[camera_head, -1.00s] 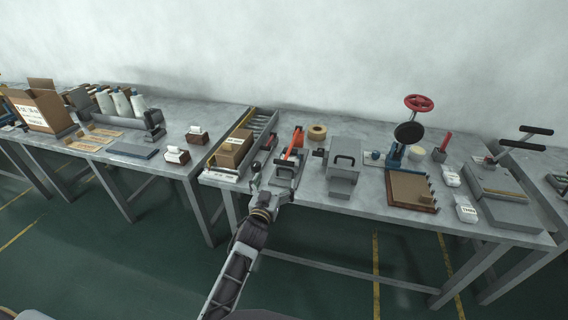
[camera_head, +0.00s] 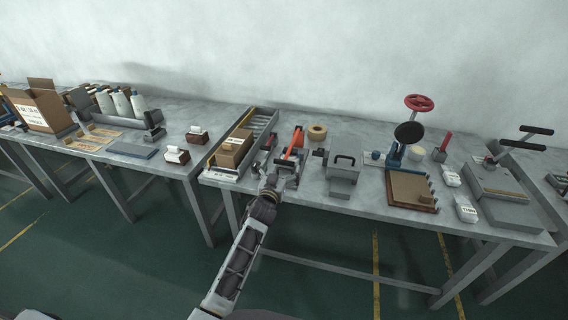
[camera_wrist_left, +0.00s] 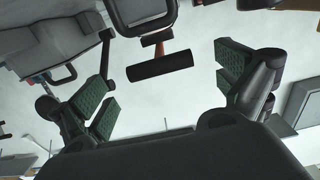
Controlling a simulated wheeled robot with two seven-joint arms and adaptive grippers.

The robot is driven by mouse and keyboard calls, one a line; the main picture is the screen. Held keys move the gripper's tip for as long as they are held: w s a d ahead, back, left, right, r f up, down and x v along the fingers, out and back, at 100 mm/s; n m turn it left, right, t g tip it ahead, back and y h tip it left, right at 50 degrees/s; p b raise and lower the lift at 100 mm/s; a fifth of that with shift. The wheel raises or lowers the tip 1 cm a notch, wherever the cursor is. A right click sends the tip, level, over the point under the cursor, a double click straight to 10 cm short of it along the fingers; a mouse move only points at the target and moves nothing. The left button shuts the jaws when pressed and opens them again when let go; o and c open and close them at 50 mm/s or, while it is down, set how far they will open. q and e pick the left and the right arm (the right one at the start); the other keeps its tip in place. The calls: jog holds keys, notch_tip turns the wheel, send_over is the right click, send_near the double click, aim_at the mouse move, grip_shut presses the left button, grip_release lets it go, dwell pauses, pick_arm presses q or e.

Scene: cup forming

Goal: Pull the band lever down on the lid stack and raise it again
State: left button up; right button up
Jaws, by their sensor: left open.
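An orange lever (camera_head: 294,143) stands raised on a small grey device on the middle table. In the left wrist view, a black grip bar (camera_wrist_left: 160,66) on a reddish stem (camera_wrist_left: 152,39) lies between the spread fingers and appears clear of both; I take it for the lever's handle. My left gripper (camera_head: 272,182) is at the table's front edge, just in front of the lever device. It is open and empty, and its green-padded fingers show in the wrist view (camera_wrist_left: 165,85). The gripper partly hides the device's front. I cannot make out the lid stack.
A grey box with a black handle (camera_head: 344,168) stands just right of the device. A tray with a cardboard box (camera_head: 234,149) stands to the left. A tape roll (camera_head: 317,131) lies behind. Farther right is a press with a red wheel (camera_head: 419,102).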

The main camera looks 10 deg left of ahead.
aim_at(283, 164)
pick_arm(q)
jog(key=shift+w, duration=1.4)
jog(key=shift+w+d, duration=0.1)
jog(key=shift+w, duration=0.55)
pick_arm(e)
jog(key=shift+a+f, duration=0.1)
jog(key=shift+a, duration=0.55)
pick_arm(q)
jog(key=shift+c, duration=0.4)
pick_arm(e)
jog(key=shift+d, duration=0.1)
